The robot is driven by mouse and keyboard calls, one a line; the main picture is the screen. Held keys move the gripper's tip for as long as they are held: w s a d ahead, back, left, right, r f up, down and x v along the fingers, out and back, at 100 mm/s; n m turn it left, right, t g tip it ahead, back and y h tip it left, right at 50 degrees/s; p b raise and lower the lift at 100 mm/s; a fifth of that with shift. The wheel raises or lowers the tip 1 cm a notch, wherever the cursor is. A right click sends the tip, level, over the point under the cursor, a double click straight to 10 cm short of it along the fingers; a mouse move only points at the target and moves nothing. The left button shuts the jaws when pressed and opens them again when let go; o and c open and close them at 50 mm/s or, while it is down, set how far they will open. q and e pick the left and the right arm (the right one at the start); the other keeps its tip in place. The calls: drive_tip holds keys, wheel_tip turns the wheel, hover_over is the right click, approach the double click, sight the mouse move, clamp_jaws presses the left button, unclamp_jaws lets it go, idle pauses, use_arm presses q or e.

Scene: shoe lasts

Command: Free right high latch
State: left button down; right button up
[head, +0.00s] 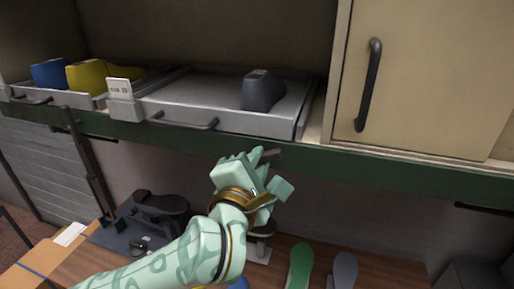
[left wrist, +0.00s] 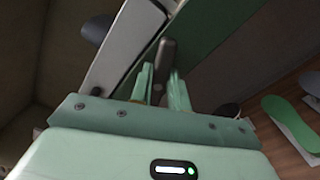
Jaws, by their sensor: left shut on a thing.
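My left gripper (head: 256,160) is raised just below the green shelf edge, under the right part of the grey tray (head: 190,112). In the left wrist view its two fingers (left wrist: 161,76) are closed on a small dark grey latch lever (left wrist: 165,54) by the green edge. Only the lever's tip (head: 272,153) shows in the head view, beside the fingers; the rest is hidden by the gripper. A dark grey shoe last (head: 263,91) stands in the tray's right part. My right gripper is not in view.
A second tray at the left holds a blue last (head: 48,74) and a yellow last (head: 88,76). A closed beige cabinet door (head: 428,80) with a dark handle is at the right. Below, the wooden bench holds a black device (head: 150,215) and a green sole shape (head: 300,265).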

use_arm(q)
drive_tip(key=m, duration=0.2)
drive_tip(key=shift+f+m, duration=0.1)
drive_tip(key=shift+m, duration=0.2)
drive_tip(key=shift+f+m, duration=0.15)
drive_tip(key=shift+m, duration=1.05)
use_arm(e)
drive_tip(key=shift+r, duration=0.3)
use_arm(q)
drive_tip(key=c, duration=1.5)
unclamp_jaws()
drive_tip(key=shift+o, duration=0.8)
drive_tip(key=shift+w+d, duration=0.1)
drive_tip(key=shift+w, duration=0.05)
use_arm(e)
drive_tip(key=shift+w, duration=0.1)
